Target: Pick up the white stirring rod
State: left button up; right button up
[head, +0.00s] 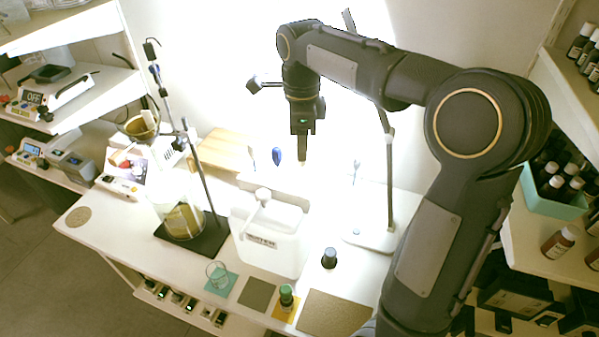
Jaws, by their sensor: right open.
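My right gripper (302,148) points down above the back of the white table, behind the white box-shaped container (262,252). It is open, and no object shows between its fingers. I cannot make out the white stirring rod for certain, because the area around the gripper is washed out by bright light. A small blue-topped item (276,156) stands just left of the fingers. A thin pale upright item (355,172) stands to their right. My left gripper is not in view.
A glass beaker (182,218) stands by a dark stand with a tall rod (205,185). A lamp base (372,239) is right of the container. A small glass (217,272), a green-capped bottle (287,295) and a dark-capped bottle (329,258) stand in front.

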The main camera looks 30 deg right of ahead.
jog(key=shift+d+f, duration=0.1)
jog(key=shift+f, duration=1.8)
jog(key=c, duration=0.9)
jog(key=shift+r, duration=0.1)
notch_tip(320, 180, up, 10)
